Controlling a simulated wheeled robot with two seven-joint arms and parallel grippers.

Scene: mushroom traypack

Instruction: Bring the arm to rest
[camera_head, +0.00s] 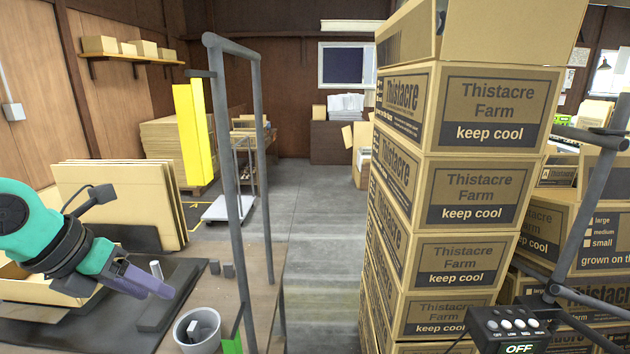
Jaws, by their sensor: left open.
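My left arm comes in from the left edge, in teal and black. My left gripper (147,281) is purple-grey with its fingers pointing right and down over the dark surface of the bench. Its jaws are open, and I see nothing held between them. A light cylindrical peg (156,270) stands right by the fingertips; I cannot tell whether they touch. My right gripper is not in view.
A grey cup (197,330) stands at the bench's front, near a metal frame post (233,190). Flat cardboard sheets (115,200) stand behind the arm. A tall stack of Thistacre Farm boxes (470,200) fills the right. The floor between is clear.

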